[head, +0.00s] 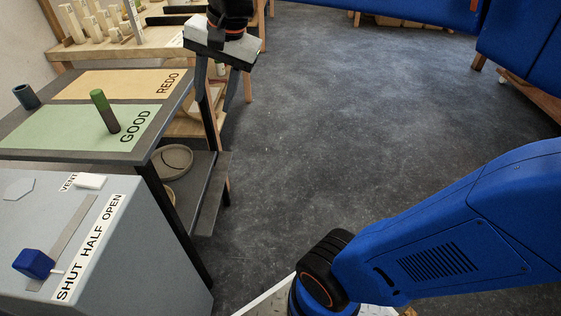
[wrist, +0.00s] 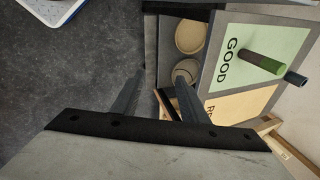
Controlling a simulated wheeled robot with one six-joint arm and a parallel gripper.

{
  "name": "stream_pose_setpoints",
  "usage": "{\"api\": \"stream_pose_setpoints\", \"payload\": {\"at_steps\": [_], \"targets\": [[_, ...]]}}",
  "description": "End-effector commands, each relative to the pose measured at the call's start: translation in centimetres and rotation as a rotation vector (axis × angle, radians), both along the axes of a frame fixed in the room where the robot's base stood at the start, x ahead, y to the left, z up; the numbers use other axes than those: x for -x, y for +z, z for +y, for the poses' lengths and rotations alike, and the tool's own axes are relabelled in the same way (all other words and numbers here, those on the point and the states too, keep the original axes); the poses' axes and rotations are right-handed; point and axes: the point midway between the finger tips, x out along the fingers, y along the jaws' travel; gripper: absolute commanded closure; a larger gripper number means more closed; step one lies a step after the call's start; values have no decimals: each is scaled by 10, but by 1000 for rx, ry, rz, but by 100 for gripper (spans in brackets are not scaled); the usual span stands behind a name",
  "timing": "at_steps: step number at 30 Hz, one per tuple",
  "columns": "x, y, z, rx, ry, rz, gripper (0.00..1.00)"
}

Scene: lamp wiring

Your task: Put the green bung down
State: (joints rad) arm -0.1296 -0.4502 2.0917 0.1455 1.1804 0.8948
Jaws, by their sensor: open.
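The green bung (head: 105,112), a cylinder with a green upper part and a dark brown lower part, stands on the pale green GOOD area (head: 60,122) of the dark side table. It also shows at the right of the wrist view (wrist: 263,62). My gripper (head: 214,103) is open and empty, to the right of the table's edge in the head view and apart from the bung. In the wrist view its two fingers (wrist: 159,78) are spread with nothing between them.
A tan REDO area (head: 115,84) lies behind GOOD. A dark blue-grey cylinder (head: 26,97) stands at the table's left. Round dishes (head: 172,160) sit on the shelf below. A grey box (head: 120,235) with a blue-knobbed slider stands in front. Open floor lies to the right.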

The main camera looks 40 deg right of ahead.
Motion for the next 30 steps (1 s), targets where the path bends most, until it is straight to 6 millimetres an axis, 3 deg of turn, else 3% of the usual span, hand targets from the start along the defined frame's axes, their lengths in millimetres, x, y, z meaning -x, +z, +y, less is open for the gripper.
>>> {"api": "stream_pose_setpoints", "payload": {"at_steps": [1, 9, 15, 20, 30], "targets": [[18, -15, -12, 41, 64, -26, 60], [92, -95, -58, 287, 463, -136, 60], [125, -137, -76, 411, 659, -169, 60], [133, -148, -80, 445, 715, -176, 60], [133, -148, -80, 446, 718, -175, 60]]}}
